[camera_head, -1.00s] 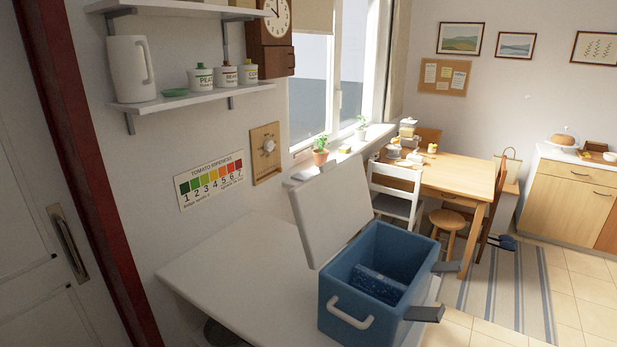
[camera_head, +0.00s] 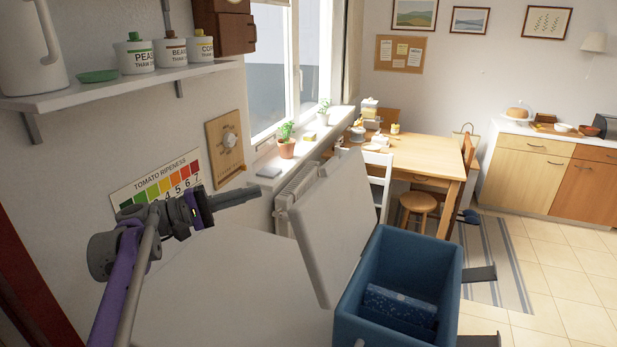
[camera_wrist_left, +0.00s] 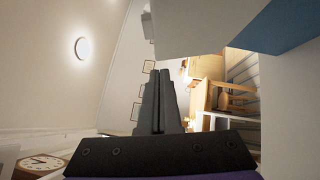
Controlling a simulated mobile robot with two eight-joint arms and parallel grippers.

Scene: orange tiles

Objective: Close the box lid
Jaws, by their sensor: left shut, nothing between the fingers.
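The blue box (camera_head: 372,318) stands on the white table in the head view, with its open top facing up. Its white lid (camera_head: 325,235) stands open, tilted up along the box's left side. A speckled blue pack (camera_head: 400,304) lies inside the box. My left gripper (camera_head: 256,191) is shut and empty, in the air to the left of the lid and apart from it. It also shows shut in the left wrist view (camera_wrist_left: 160,90), where part of the blue box (camera_wrist_left: 285,25) is at the upper right. My right gripper is not in view.
Two grey tabs stick out from the box's right side, the far one (camera_head: 478,273) in full view. The white table (camera_head: 230,290) is clear left of the box. A wall shelf (camera_head: 120,88) with canisters hangs at upper left. A window sill with plants lies behind the lid.

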